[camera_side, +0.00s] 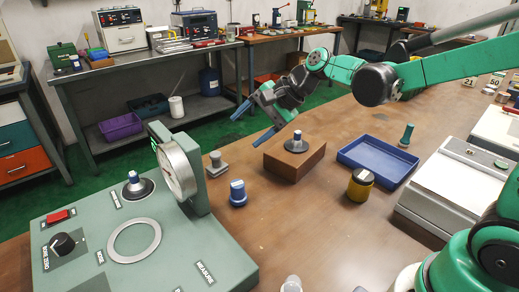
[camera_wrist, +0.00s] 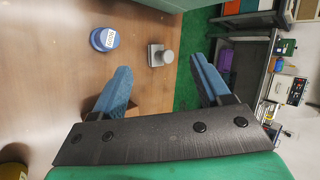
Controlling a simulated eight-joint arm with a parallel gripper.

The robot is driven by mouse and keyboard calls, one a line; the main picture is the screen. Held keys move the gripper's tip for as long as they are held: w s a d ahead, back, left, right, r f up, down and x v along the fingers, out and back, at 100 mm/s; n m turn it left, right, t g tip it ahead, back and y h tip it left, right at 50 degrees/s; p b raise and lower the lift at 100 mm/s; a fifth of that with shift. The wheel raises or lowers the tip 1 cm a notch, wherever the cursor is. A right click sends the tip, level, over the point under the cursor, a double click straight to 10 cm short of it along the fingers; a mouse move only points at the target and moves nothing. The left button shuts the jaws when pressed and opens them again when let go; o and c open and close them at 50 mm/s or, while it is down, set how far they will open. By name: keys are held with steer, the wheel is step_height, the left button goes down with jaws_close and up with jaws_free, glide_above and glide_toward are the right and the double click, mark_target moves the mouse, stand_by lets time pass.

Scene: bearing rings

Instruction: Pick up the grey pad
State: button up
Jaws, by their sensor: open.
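The grey pad (camera_side: 217,165), a square grey base with a round knob, stands on the brown table near the gauge stand in the side view. It also shows in the wrist view (camera_wrist: 158,57), just beyond and between my fingertips. My gripper (camera_side: 252,122) is open, its two blue fingers apart and empty. In the side view it is above and to the right of the pad, not touching it. In the wrist view my gripper (camera_wrist: 160,68) has the whole pad visible ahead of it.
A blue round piece (camera_side: 238,195) stands close to the pad. A wooden block (camera_side: 295,160) with a dark disc on it is to the right. A green gauge stand (camera_side: 190,235) is at left. A blue tray (camera_side: 350,158) and a yellow-black jar (camera_side: 360,186) are further right.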

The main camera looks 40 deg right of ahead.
mark_target(217, 160)
steer(key=w+f+m+y, duration=0.2)
steer(key=w+f+m, duration=0.1)
steer(key=m, duration=0.1)
steer(key=w+f+m+t+y, duration=0.1)
steer(key=w+f+m, duration=0.3)
steer(key=w+f+m+y, duration=0.2)
steer(key=w+f+m, duration=0.1)
steer(key=m, duration=0.1)
steer(key=shift+w+d+f+t+y, duration=0.2)
steer(key=shift+w+f+t+y, duration=0.05)
steer(key=shift+f+t+y, duration=0.1)
step_height(217, 160, down, 2)
steer(key=shift+f, duration=0.2)
steer(key=shift+x, duration=1.15)
steer(key=shift+w+a+f, duration=0.2)
steer(key=shift+a+f, duration=0.05)
steer(key=shift+f, duration=0.05)
jaws_close()
